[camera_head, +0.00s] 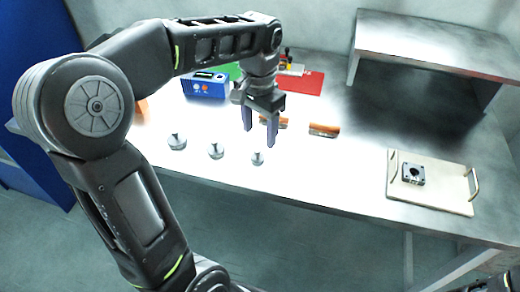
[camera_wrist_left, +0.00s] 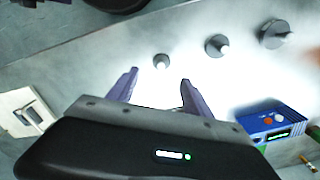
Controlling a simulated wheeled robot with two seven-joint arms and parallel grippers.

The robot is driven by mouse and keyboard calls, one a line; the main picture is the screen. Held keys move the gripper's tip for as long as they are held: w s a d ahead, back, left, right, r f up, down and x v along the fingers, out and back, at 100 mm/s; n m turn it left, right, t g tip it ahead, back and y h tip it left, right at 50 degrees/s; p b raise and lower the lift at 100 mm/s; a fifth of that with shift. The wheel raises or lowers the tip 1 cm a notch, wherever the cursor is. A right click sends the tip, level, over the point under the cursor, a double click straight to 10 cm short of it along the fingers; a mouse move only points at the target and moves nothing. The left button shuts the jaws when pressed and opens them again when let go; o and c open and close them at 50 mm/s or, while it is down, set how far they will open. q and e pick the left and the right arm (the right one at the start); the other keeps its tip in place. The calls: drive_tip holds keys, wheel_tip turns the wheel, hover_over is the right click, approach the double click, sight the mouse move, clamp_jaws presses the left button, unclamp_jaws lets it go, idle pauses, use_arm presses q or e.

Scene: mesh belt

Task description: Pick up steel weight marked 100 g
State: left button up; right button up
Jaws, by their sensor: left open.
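Three knobbed steel weights stand upright in a row on the table: a large one (camera_head: 177,142), a middle one (camera_head: 215,150) and a small one (camera_head: 257,158). Their markings are too small to read, so I cannot tell which is 100 g. My left gripper (camera_head: 259,134) is open and empty, pointing down, near the small weight. In the left wrist view the small weight (camera_wrist_left: 161,62) shows just beyond the gap between my fingertips (camera_wrist_left: 159,77). The middle weight (camera_wrist_left: 216,46) and large weight (camera_wrist_left: 274,35) lie farther right. My right gripper is out of view.
A blue device (camera_head: 205,84) stands behind the large weight. A beige tray (camera_head: 450,186) holds a black part at the right. The table's front is clear around the weights.

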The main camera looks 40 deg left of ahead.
sight(258, 150)
use_arm(q)
drive_tip(key=shift+s, duration=0.1)
drive_tip(key=shift+f, duration=1.3)
drive_tip(key=shift+a+f+p, duration=0.1)
drive_tip(key=shift+f+p, duration=0.2)
drive_tip(key=shift+f, duration=2.3)
drive_tip(key=shift+c, duration=0.2)
clamp_jaws()
